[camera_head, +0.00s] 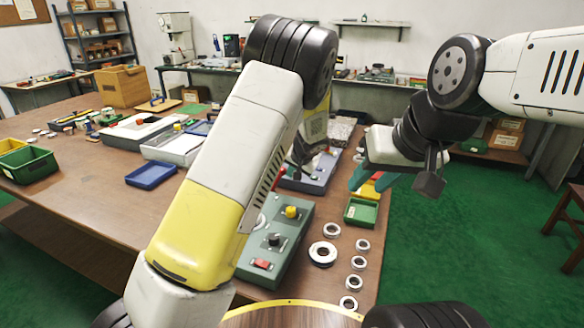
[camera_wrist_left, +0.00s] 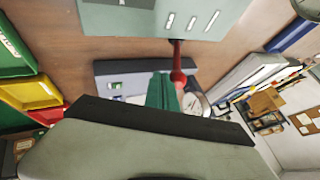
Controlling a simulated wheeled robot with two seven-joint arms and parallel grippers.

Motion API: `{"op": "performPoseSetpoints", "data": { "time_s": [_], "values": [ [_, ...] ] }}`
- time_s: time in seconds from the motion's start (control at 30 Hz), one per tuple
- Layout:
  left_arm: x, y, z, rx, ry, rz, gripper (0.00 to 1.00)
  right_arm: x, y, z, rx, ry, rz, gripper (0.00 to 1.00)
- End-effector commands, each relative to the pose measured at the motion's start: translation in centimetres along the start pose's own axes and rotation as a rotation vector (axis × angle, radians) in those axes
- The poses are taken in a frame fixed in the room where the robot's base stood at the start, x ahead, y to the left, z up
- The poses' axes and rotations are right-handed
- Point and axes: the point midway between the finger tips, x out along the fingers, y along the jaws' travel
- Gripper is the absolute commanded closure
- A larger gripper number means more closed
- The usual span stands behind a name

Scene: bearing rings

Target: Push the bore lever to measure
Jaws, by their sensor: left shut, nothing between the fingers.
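In the left wrist view, a red lever (camera_wrist_left: 178,66) with a rounded knob rises beside a grey-green housing (camera_wrist_left: 225,12). The teal fingers of my left gripper (camera_wrist_left: 162,92) are shut and empty, right beside the lever knob; I cannot tell whether they touch it. A round dial (camera_wrist_left: 195,104) shows partly behind them. In the head view my left arm hides most of its gripper and the lever; a grey-blue device (camera_head: 318,180) shows behind the arm. My right gripper (camera_head: 374,181) is open and empty above the table's right edge.
A grey-green control box (camera_head: 300,228) with yellow, black and red knobs stands near the front. Several metal rings (camera_head: 323,253) lie to its right. A green bin (camera_head: 361,212) is at the right edge. A blue tray (camera_head: 151,174) lies on the left.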

Motion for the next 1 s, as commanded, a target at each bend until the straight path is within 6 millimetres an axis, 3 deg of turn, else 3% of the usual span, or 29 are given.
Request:
{"op": "performPoseSetpoints", "data": {
  "time_s": [0.57, 1.0],
  "values": [
    [-0.1, -1.6, -0.2, -0.045, -0.008, 0.08, 1.0, 0.0, 0.0, 0.0, 0.0, 0.0, 0.0, 0.64],
    [0.3, -5.6, -0.2, -0.161, -0.029, 0.29, 1.0, 0.0, 0.0, 0.0, 0.0, 0.0, 0.0, 0.64]
  ]
}}
